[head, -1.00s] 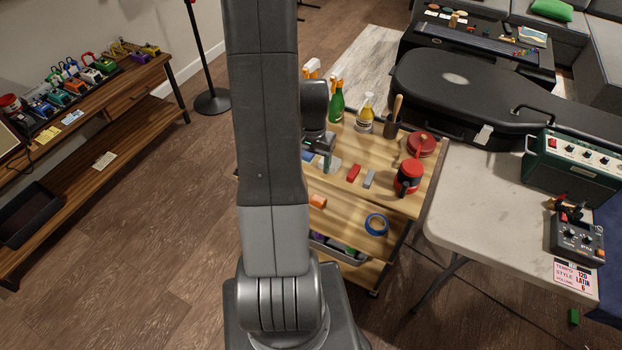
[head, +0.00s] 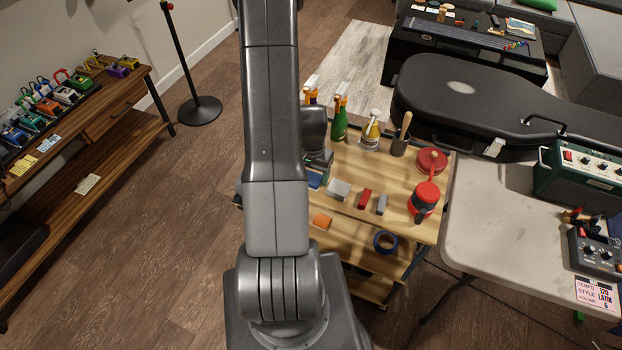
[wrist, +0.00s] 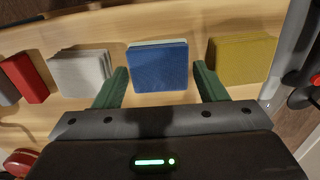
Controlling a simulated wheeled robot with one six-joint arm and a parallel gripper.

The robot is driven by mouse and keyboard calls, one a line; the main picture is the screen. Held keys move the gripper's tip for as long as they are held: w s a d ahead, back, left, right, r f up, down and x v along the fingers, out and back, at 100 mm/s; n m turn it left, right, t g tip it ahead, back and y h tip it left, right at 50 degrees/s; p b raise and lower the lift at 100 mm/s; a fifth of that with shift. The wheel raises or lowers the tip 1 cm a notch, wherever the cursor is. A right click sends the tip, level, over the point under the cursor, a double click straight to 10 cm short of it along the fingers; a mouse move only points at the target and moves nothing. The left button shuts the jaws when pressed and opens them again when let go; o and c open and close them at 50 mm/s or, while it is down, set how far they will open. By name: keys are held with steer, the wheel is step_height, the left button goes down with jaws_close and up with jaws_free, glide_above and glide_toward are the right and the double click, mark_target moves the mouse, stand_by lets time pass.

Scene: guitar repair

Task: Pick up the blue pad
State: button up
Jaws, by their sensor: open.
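The blue pad (wrist: 158,67) lies on the wooden top of the cart, in the middle of the wrist view. It is a flat, roughly square block with a pale layer along its far edge. In the head view the blue pad (head: 314,180) shows partly beside my arm. My gripper (wrist: 161,85) is open, with one green finger on each side of the pad's near part. There is a gap between the pad and each finger. Whether the fingertips are at the pad's height cannot be told.
A white-grey pad (wrist: 82,70) lies left of the blue one and a yellow-olive pad (wrist: 241,59) right of it, both close to the fingers. A red block (wrist: 25,77) is farther left. Bottles (head: 339,122) and a red canister (head: 424,197) stand on the cart.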

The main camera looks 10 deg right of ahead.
mark_target(312, 176)
steer(key=c, duration=0.7)
steer(key=shift+r, duration=0.1)
steer(key=shift+c, duration=0.2)
step_height(312, 176, up, 10)
steer(key=b, duration=0.1)
stand_by(0.4)
